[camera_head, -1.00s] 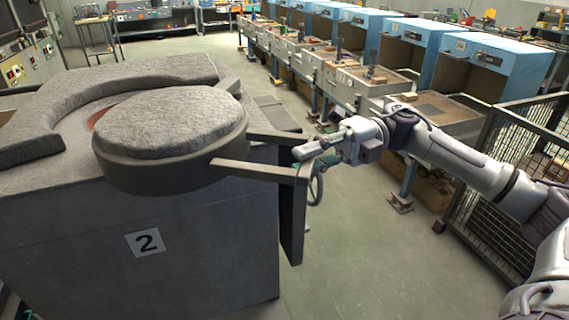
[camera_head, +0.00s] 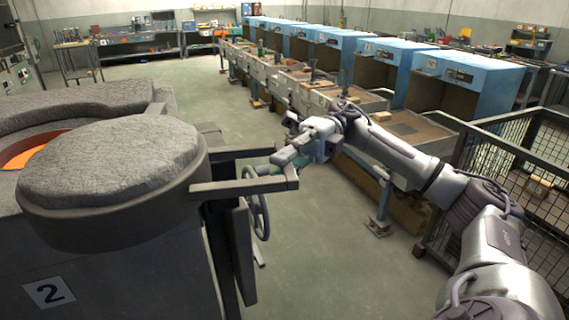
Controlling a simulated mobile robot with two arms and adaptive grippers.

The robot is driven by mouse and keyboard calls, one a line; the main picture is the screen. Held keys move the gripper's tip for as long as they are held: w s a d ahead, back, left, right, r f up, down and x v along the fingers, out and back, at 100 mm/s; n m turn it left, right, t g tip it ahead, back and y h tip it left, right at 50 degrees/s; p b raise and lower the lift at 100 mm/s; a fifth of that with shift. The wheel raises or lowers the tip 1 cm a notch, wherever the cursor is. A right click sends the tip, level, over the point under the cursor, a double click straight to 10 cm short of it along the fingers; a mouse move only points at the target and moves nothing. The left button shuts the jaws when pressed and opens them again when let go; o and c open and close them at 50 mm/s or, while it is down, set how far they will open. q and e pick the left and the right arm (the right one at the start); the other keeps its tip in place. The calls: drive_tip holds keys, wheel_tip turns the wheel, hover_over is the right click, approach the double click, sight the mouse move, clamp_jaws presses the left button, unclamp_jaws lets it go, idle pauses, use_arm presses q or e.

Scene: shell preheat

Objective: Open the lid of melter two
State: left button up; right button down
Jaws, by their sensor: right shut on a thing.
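Melter two (camera_head: 110,270) is the big grey block at the left, with a white plate marked 2 (camera_head: 49,291) on its front. Its round, rough grey lid (camera_head: 110,165) is swung partly aside toward the front. An orange glowing opening (camera_head: 30,150) shows behind the lid at the left. A dark bar handle frame (camera_head: 245,187) sticks out from the lid to the right. My right gripper (camera_head: 283,160) is shut on the handle's end bar; its fingertips are partly hard to make out. My left gripper is not in view.
A handwheel (camera_head: 258,216) stands beside the melter under the handle. Blue cabinets (camera_head: 465,70) with work benches run along the right. A wire mesh cage (camera_head: 510,180) stands near my right arm. The floor (camera_head: 330,270) in the middle is clear.

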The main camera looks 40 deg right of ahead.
drive_tip(key=c, duration=1.1)
unclamp_jaws()
drive_tip(key=shift+w+a, duration=0.1)
drive_tip(key=v, duration=0.7)
drive_tip(key=shift+d, duration=0.2)
drive_tip(key=shift+r, duration=0.1)
